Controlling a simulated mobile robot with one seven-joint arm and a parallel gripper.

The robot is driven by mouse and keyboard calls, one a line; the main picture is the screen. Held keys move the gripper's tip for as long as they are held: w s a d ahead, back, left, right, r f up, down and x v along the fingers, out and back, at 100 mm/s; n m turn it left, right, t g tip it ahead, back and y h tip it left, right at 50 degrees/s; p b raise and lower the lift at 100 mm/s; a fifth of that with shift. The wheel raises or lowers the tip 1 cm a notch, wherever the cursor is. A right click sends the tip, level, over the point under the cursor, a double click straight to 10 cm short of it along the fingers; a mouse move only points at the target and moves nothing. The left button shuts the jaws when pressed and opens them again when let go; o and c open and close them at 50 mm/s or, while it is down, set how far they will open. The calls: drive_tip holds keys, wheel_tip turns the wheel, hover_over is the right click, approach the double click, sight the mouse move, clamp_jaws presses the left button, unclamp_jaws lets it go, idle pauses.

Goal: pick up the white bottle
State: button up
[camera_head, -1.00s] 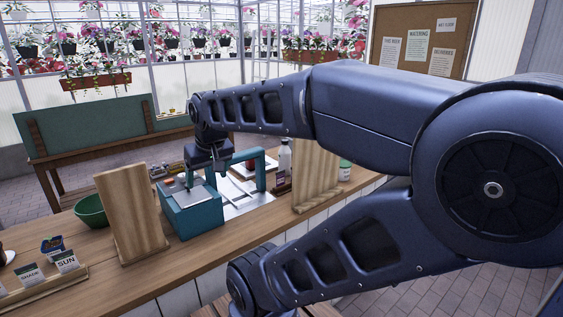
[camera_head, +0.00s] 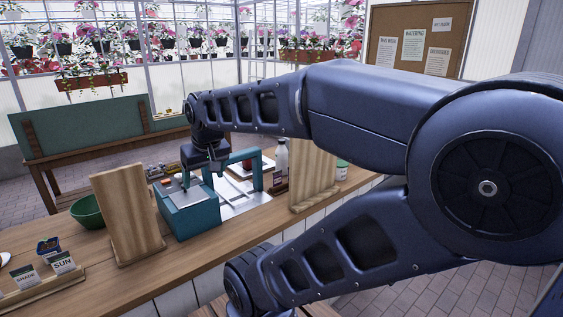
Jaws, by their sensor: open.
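A white bottle (camera_head: 281,156) with a dark cap stands upright on the counter, just behind and left of the right wooden board. Its lower part is partly hidden by a small dark item with a label. My gripper (camera_head: 203,172) hangs down over the teal box (camera_head: 194,220), left of the bottle and apart from it. It is open, with nothing seen between its fingers; the fingertips are small in view. A second pale container with a green label (camera_head: 342,171) stands right of the right board, mostly hidden by it.
Two upright wooden boards, left (camera_head: 127,215) and right (camera_head: 312,175), stand on the wooden counter (camera_head: 190,268). A teal arch (camera_head: 258,170) rises by a metal surface between my gripper and the bottle. A green bowl (camera_head: 87,212) and plant-label rack (camera_head: 42,281) are at the left.

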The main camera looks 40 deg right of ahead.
drive_tip(key=c, duration=0.4)
drive_tip(key=shift+w+r, duration=0.1)
drive_tip(key=w+d+r+m, duration=0.1)
drive_tip(key=w+d+r, duration=0.1)
drive_tip(key=w+d, duration=0.4)
drive_tip(key=w+d+r+m, duration=0.2)
drive_tip(key=w+d+r, duration=0.1)
drive_tip(key=w, duration=0.4)
drive_tip(key=m+g+h, duration=0.2)
drive_tip(key=m+h, duration=0.1)
drive_tip(key=m, duration=0.3)
approach(282, 140)
drive_tip(key=shift+x, duration=5.3)
